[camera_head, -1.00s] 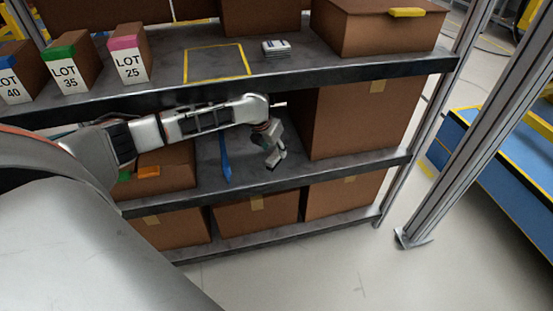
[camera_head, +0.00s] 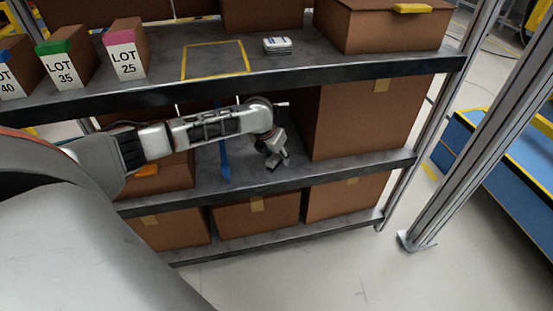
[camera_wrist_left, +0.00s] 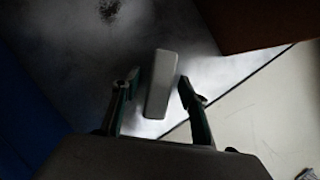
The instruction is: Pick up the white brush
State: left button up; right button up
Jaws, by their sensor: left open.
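A pale, white-looking oblong (camera_wrist_left: 160,84), which looks like the white brush, lies on the dark middle shelf (camera_wrist_left: 100,50) in the left wrist view. My left gripper (camera_wrist_left: 156,88) is open, with one finger on each side of the oblong and a gap to each. In the head view my left gripper (camera_head: 274,161) hangs over the middle shelf (camera_head: 205,188), near its front edge. I cannot clearly make out the brush there. My right gripper is not in view.
A large brown box (camera_head: 365,118) stands just right of my left gripper. A blue upright piece (camera_head: 225,163) is on its left. The upper shelf's edge (camera_head: 350,75) runs above my arm. A small grey-white item (camera_head: 277,45) lies on the upper shelf.

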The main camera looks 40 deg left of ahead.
aim_at(275, 155)
pick_arm(q)
jog(key=shift+f, duration=0.1)
jog(key=c, duration=1.2)
grip_shut()
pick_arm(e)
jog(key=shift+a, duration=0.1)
